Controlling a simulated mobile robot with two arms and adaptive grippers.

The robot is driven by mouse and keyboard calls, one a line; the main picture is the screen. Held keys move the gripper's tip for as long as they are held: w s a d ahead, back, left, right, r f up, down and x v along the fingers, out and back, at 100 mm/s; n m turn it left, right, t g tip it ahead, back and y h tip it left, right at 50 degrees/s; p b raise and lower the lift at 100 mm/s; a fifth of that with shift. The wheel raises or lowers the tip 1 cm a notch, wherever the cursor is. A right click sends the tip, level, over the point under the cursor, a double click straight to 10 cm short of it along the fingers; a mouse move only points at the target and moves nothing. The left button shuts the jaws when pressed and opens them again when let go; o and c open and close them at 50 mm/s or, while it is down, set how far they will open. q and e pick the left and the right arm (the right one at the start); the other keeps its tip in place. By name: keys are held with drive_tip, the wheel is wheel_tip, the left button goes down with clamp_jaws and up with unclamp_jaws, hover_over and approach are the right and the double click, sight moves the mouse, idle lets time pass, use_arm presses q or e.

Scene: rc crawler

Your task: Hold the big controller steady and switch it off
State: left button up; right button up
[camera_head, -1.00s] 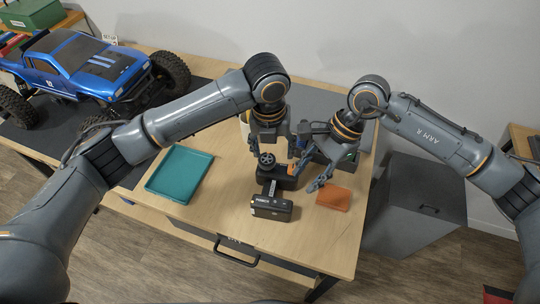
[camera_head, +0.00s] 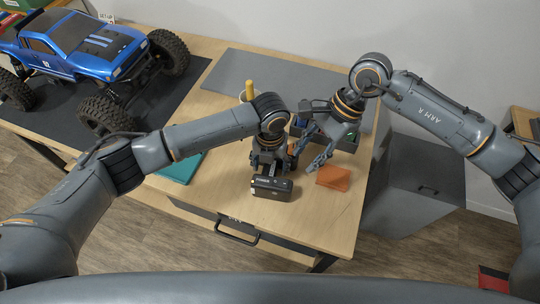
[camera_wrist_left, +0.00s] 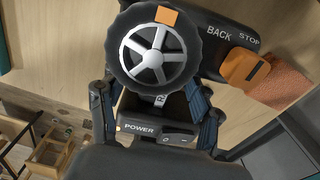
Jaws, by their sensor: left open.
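The big controller (camera_head: 271,187) stands near the table's front edge, its dark base towards me. In the left wrist view its wheel (camera_wrist_left: 157,55) with an orange mark fills the middle, a POWER-marked base (camera_wrist_left: 155,133) lies below, and an orange part (camera_wrist_left: 243,68) sits by the words BACK and STOP. My left gripper (camera_head: 269,162) is at the controller. In the wrist view its open fingers (camera_wrist_left: 155,115) flank the controller's neck below the wheel; contact cannot be told. My right gripper (camera_head: 314,156) appears open and empty, angled down to the right of the controller.
An orange cloth (camera_head: 333,178) lies right of the controller. A dark bin (camera_head: 348,141) stands behind my right gripper. A blue truck (camera_head: 85,45) sits on a dark mat at far left.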

use_arm(q)
drive_tip(key=shift+f, duration=0.4)
drive_tip(key=shift+c, duration=0.4)
